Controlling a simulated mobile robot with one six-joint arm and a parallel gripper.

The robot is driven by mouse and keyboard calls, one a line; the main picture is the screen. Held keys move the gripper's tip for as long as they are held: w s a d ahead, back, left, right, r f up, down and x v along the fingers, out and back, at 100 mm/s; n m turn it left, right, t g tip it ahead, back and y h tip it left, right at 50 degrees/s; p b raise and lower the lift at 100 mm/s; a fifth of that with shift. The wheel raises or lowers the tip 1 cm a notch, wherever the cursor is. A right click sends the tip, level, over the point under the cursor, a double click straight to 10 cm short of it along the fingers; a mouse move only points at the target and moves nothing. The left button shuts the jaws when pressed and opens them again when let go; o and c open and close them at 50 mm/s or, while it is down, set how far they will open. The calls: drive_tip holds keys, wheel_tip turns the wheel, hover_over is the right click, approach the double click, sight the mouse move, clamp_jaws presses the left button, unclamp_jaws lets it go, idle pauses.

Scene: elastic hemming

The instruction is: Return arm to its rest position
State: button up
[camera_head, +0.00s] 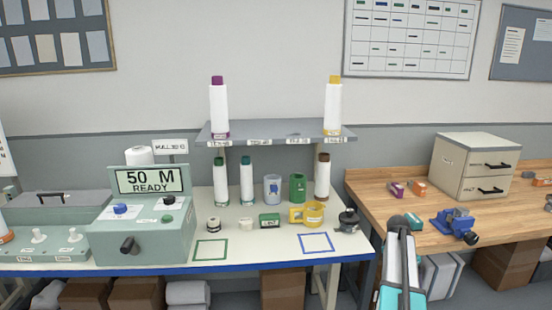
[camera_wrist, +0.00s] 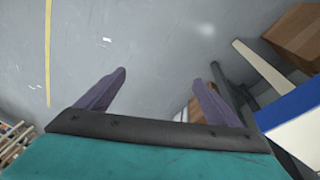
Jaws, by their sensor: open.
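My gripper (camera_wrist: 160,82) shows in the wrist view with its two purple-grey fingers spread wide and nothing between them. It faces the grey floor. In the head view my arm rises at the lower right, in front of the gap between the white table and the wooden bench; the gripper's fingers cannot be made out there. The arm appears apart from the things on the table.
The white table (camera_head: 270,252) has a blue front edge, which also shows at the right of the wrist view (camera_wrist: 295,112). A machine (camera_head: 140,230) reads "50 M READY". A shelf (camera_head: 275,130) holds two spools. A wooden bench (camera_head: 400,205) carries a blue vise (camera_head: 452,222). Boxes stand below.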

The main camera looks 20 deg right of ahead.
drive_tip(key=a+f+n+g, duration=0.1)
drive_tip(key=a+f+n, duration=0.1)
drive_tip(key=a+f, duration=0.75)
drive_tip(key=a+f+n+y, duration=0.15)
drive_tip(key=a+f, duration=0.45)
drive_tip(key=a, duration=0.6)
drive_tip(key=a+f+n+g, duration=0.1)
drive_tip(key=a+f+n, duration=0.2)
drive_tip(key=a+f, duration=0.65)
drive_tip(key=s+a+f+n+g, duration=0.1)
drive_tip(key=s+a+f+n, duration=0.3)
drive_tip(key=s+a, duration=0.7)
drive_tip(key=s+a+f+n+g, duration=0.1)
drive_tip(key=s+a+f+n, duration=0.4)
drive_tip(key=s+a, duration=0.7)
drive_tip(key=shift+s+n+y, duration=0.35)
drive_tip(key=shift+s, duration=0.4)
